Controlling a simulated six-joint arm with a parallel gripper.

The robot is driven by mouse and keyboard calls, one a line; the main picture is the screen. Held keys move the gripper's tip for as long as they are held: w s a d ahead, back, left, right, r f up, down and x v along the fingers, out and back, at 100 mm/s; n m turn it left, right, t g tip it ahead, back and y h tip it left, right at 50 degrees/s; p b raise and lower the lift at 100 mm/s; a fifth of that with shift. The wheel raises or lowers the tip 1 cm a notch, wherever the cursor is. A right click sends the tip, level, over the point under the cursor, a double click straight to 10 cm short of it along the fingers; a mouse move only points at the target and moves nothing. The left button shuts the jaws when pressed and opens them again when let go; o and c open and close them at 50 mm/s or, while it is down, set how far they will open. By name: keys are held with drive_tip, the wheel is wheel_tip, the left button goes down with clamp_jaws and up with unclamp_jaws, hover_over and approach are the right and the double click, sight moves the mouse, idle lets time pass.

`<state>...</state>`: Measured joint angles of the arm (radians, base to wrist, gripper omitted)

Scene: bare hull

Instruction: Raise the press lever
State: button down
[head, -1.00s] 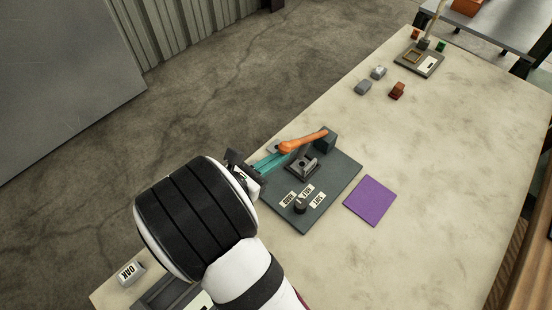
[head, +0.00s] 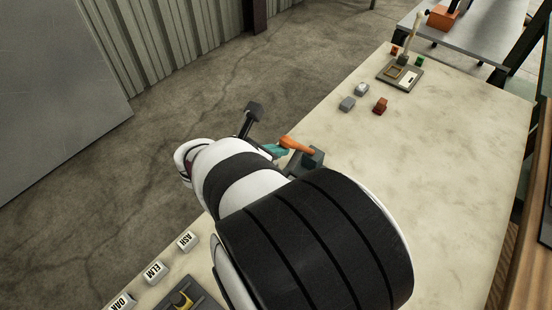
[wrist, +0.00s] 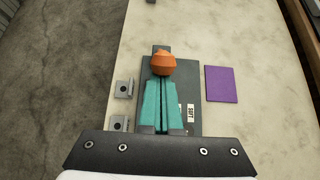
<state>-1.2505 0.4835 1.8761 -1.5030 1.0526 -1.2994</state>
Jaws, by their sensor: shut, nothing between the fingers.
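The press lever is orange (head: 298,145) and sits by its dark grey post (head: 312,161) in the head view; its free end stands higher than the post end. In the wrist view the lever (wrist: 163,64) is seen nearly end-on, just beyond my fingertips. My gripper (wrist: 160,82) has teal fingers, shut with nothing between them. In the head view my gripper (head: 275,150) is close by the lever's free end; I cannot tell whether they touch. My arm hides most of the press base (wrist: 150,68) in the head view.
A purple square (wrist: 221,84) lies right of the press. Two grey brackets (wrist: 123,88) are at its left. Blocks marked ASH (head: 187,241), ELM (head: 154,271) and OAK line the near left edge. Small blocks (head: 380,105) and another fixture (head: 402,74) stand farther back.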

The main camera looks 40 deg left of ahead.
drive_tip(key=w+r+g, duration=0.2)
drive_tip(key=w, duration=0.1)
drive_tip(key=w+r+g, duration=0.1)
drive_tip(key=w+r, duration=0.1)
drive_tip(key=shift+w, duration=0.25)
drive_tip(key=w+r, duration=0.1)
drive_tip(key=w, duration=0.6)
drive_tip(key=shift+r, duration=0.4)
